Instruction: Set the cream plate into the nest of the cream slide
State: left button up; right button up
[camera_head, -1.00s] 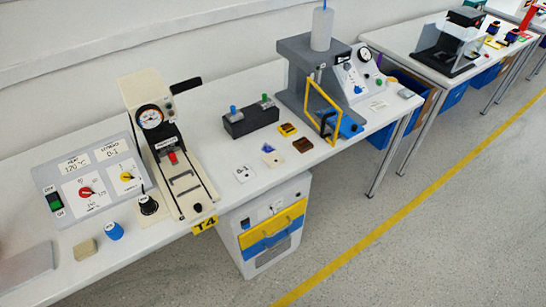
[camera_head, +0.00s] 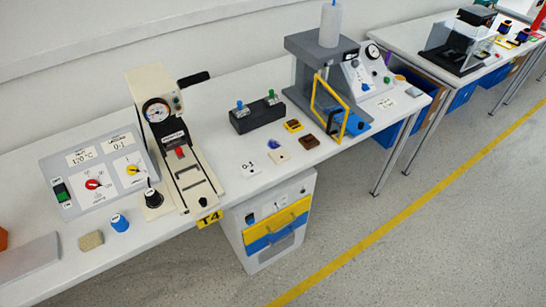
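The cream machine (camera_head: 152,92) stands on the bench left of the middle, with a round gauge on its front. Its cream slide (camera_head: 191,180) reaches toward the bench's front edge, with dark bars and a frame-like opening on it. A small cream plate (camera_head: 279,157) lies flat on the bench to the right of the slide, with a small blue piece (camera_head: 271,144) at its back edge. I cannot tell whether the two touch. Neither of my grippers is in view.
A control panel (camera_head: 98,172) with dials stands left of the machine. A black knob (camera_head: 153,198), a blue knob (camera_head: 120,223) and a tan block (camera_head: 91,240) are in front. A white card (camera_head: 250,169) lies between slide and plate. A grey press (camera_head: 322,70) stands to the right.

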aim_at(199, 196)
jog(key=u, duration=0.5)
jog(key=i+l+u, duration=0.1)
jog(key=l+u, duration=0.55)
jog(key=l, duration=0.3)
jog(key=l+u, duration=0.35)
jog(key=l, duration=0.1)
